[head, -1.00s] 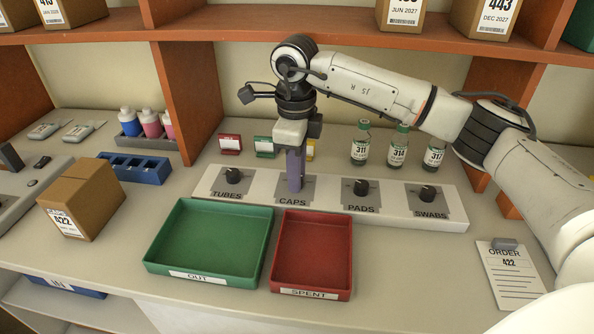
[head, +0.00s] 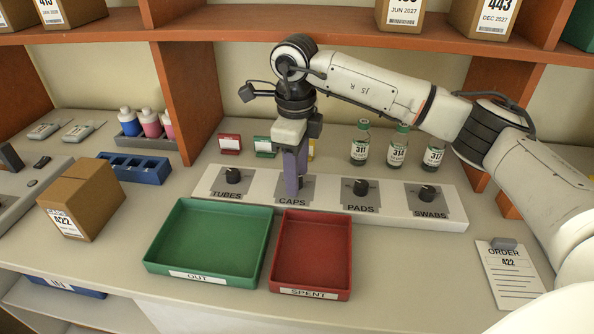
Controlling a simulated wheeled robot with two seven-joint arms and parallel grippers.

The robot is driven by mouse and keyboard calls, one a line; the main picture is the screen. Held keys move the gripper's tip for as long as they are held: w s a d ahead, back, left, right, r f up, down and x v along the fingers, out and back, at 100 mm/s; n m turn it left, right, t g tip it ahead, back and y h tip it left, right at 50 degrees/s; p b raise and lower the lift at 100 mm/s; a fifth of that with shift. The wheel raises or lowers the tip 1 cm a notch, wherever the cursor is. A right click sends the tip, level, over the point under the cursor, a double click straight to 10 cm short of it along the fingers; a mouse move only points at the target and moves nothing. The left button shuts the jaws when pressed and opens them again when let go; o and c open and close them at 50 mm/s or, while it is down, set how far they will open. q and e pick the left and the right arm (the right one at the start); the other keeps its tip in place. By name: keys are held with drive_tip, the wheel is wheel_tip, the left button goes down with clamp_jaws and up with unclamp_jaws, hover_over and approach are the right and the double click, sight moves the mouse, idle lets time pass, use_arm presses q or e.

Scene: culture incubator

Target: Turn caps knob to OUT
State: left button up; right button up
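The caps plate (head: 281,191) is the second from the left on the white knob panel (head: 262,182). My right gripper (head: 293,190) points down over this plate, its purple-grey fingers at the knob's place. The fingers hide most of the caps knob (head: 301,182); only a small dark part shows at their right edge. I cannot tell whether the fingers are closed on the knob or where its pointer stands. My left gripper is not in view.
The tubes (head: 233,176), pads (head: 361,187) and swabs (head: 427,192) knobs share the panel. A green OUT tray (head: 212,278) and a red SPENT tray (head: 308,284) lie in front. Several small bottles (head: 360,146) stand behind at the right.

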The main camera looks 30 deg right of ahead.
wheel_tip(320, 180, up, 8)
drive_tip(key=shift+s+a+f, duration=0.15)
drive_tip(key=shift+f, duration=0.05)
drive_tip(key=shift+f, duration=0.1)
idle(0.6)
